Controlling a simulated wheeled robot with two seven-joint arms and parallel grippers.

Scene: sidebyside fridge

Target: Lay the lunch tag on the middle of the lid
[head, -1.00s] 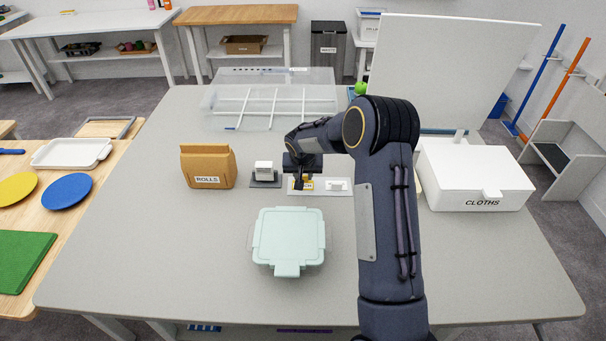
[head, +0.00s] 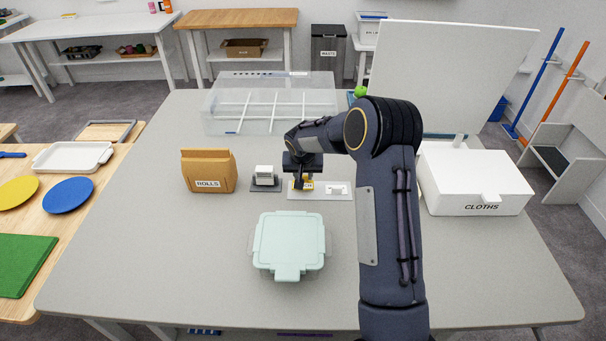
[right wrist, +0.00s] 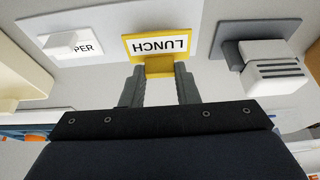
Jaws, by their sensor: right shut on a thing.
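The lunch tag (right wrist: 160,46) is a white card with a yellow border and a yellow tab, and it reads LUNCH upside down in the right wrist view. My right gripper (right wrist: 160,75) is shut on its yellow tab. In the head view the right gripper (head: 300,184) partly hides the tag over a pale grey plate (head: 320,196); any gap beneath is hard to judge. The mint-green lid (head: 289,240) is on a box nearer me, in front of the plate, with its top bare. My left gripper is not in view.
Beside the lunch tag is a second white tag (right wrist: 82,46), its text partly hidden. A dark block with a white top (head: 265,177) and a ROLLS bag (head: 208,171) stand left. A white CLOTHS box (head: 475,190) stands right. The table left of the lid is clear.

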